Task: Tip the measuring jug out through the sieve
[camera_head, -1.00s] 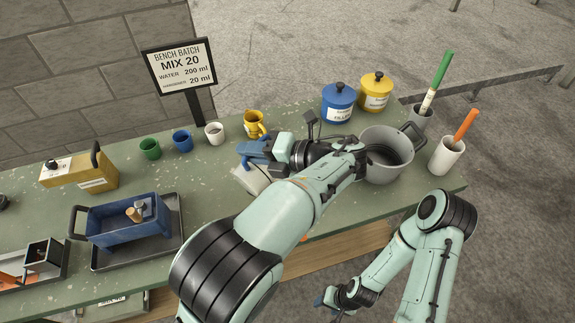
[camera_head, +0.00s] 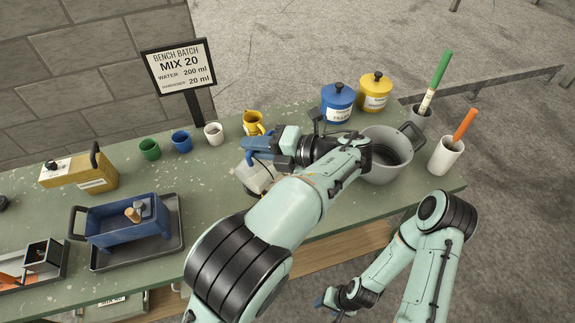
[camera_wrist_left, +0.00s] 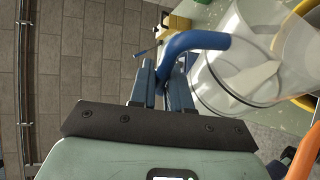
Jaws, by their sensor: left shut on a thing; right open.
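The measuring jug (camera_wrist_left: 262,65) is clear, with a blue handle (camera_wrist_left: 197,42). My left gripper (camera_head: 258,148) is shut on that handle; the fingers also show in the left wrist view (camera_wrist_left: 168,85). In the head view the jug (camera_head: 256,180) is below the gripper, over the green bench, left of the grey pot; it looks tilted. My wrist and arm hide part of it, and its contents are unclear. I cannot make out the sieve. My right gripper (camera_head: 326,299) is open and empty, in front of the bench's edge.
The grey pot (camera_head: 408,168) stands right of my left wrist. Behind are a yellow mug (camera_head: 253,121), blue canister (camera_head: 338,104) and yellow canister (camera_head: 375,92). A blue bin (camera_head: 115,225) sits in a tray at left. A white holder (camera_head: 446,158) stands near the right edge.

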